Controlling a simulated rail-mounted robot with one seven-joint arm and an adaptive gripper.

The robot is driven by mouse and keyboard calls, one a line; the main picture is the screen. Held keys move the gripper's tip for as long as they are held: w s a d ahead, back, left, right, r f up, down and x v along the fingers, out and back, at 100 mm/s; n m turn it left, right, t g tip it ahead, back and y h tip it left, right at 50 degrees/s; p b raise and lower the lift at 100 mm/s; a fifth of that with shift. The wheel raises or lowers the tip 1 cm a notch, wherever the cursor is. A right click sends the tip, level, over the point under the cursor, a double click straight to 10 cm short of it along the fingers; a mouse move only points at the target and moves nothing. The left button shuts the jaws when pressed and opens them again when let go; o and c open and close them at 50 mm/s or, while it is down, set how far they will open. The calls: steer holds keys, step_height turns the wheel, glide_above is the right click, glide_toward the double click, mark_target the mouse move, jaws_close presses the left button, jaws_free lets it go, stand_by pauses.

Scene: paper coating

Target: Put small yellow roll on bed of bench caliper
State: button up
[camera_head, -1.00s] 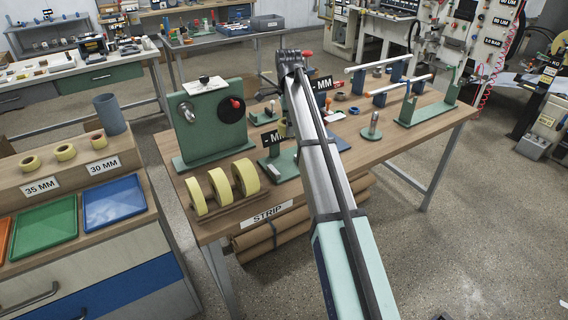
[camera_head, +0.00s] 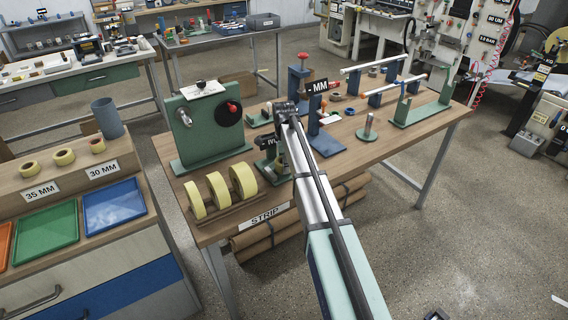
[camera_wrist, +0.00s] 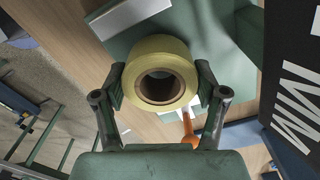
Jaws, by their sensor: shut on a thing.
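The small yellow roll (camera_wrist: 160,50) is between the two fingers of my gripper (camera_wrist: 161,85) in the wrist view, its brown core facing the camera. My gripper is shut on it. A green plate (camera_wrist: 222,45), apparently the bench caliper's base, lies behind and below the roll. I cannot tell whether they touch. A dark panel reading MM (camera_wrist: 300,95) is at the right. In the head view my arm partly covers the bench caliper (camera_head: 270,165) at the bench's front, beside the strip rolls. The roll and fingers are hidden or too small there.
Yellow strip rolls (camera_head: 219,188) stand on a wooden holder at the bench's front left. A green panel (camera_head: 190,130) with a black knob is behind them. A second stand with an MM display (camera_head: 317,87) is further back. More yellow rolls (camera_head: 64,156) sit on the left cabinet.

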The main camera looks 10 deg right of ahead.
steer(key=shift+f, duration=0.4)
steer(key=shift+f, duration=0.15)
steer(key=o, duration=1.2)
steer(key=shift+c, duration=0.2)
step_height(320, 180, up, 12)
steer(key=b, duration=0.2)
